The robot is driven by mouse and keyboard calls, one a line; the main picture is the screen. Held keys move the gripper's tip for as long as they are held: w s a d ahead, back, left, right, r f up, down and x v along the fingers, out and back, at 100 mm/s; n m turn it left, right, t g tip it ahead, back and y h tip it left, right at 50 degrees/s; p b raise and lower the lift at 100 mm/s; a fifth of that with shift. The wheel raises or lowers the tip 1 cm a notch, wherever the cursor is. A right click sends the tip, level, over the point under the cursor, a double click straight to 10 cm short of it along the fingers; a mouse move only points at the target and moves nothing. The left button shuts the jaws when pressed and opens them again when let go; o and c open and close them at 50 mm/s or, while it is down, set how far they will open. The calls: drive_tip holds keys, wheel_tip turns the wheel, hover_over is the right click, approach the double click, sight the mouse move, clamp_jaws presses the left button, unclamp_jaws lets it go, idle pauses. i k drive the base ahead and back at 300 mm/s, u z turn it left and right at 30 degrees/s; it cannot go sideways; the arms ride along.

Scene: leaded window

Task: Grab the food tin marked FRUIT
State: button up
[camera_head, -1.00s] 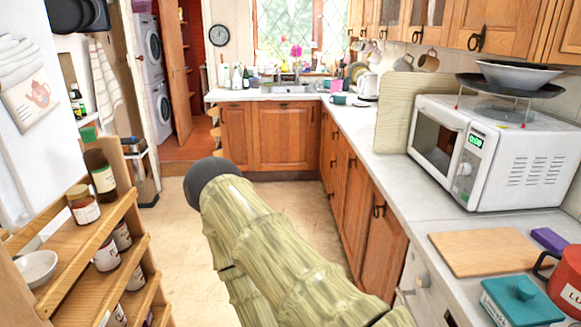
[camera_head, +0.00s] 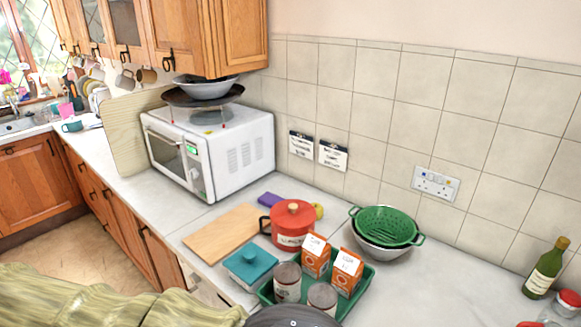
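Two food tins stand in a green tray (camera_head: 264,293) on the worktop, at the bottom middle of the head view. The left tin (camera_head: 287,283) is grey-topped with a pale label. The right tin (camera_head: 322,298) is similar and partly cut off by my arm. Their label words are too small to read, so I cannot tell which is marked FRUIT. My arm, in a pale green ribbed cover, crosses the bottom left, ending in a dark rounded part below the tins. My gripper's fingers are not in view.
Two orange cartons (camera_head: 316,256) stand behind the tins. A red pot (camera_head: 292,225), a teal lidded dish (camera_head: 250,267) and a wooden board (camera_head: 224,234) lie close by. A green colander (camera_head: 386,226) sits to the right, a microwave (camera_head: 212,150) behind. The worktop's right part is largely clear.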

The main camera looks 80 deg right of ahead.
sight(287, 274)
drive_tip(key=u, duration=0.05)
drive_tip(key=k, duration=0.1)
drive_tip(key=u, duration=1.4)
drive_tip(key=i, duration=0.95)
drive_tip(key=z, duration=4.65)
